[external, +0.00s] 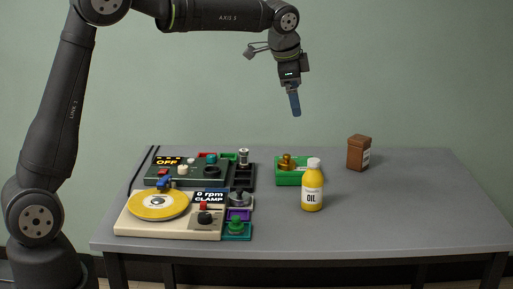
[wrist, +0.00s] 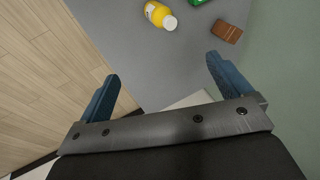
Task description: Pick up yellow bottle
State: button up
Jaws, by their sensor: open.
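The yellow bottle (external: 312,190) with a white cap and an "OIL" label stands upright on the grey table, right of the middle. In the wrist view the yellow bottle (wrist: 158,14) shows near the top edge, beyond the fingertips. My gripper (external: 296,114) hangs high above the table, above and slightly left of the bottle in the external picture, touching nothing. In the wrist view my gripper (wrist: 164,68) has its two blue fingers wide apart with nothing between them.
A green box (external: 289,181) with a brass piece sits close behind-left. A turntable device (external: 130,222) and a dark control panel (external: 160,178) fill the left. The table's right side (external: 430,205) is clear.

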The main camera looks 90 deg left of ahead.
jog(key=shift+c, duration=1.1)
jog(key=m+g+h, duration=0.2)
jog(key=m+h, duration=0.1)
jog(key=m, duration=1.4)
send_over(314, 171)
notch_tip(314, 171, down, 9)
jog(key=shift+m, duration=0.3)
jog(key=f, duration=0.4)
jog(key=a+f, duration=0.1)
jog(key=f, duration=0.3)
jog(key=a+f, duration=0.1)
jog(key=f, duration=0.3)
jog(key=shift+w, duration=0.25)
jog(key=shift+s+d+f, duration=0.1)
jog(key=shift+s+f, duration=0.05)
jog(key=shift+f, duration=2.5)
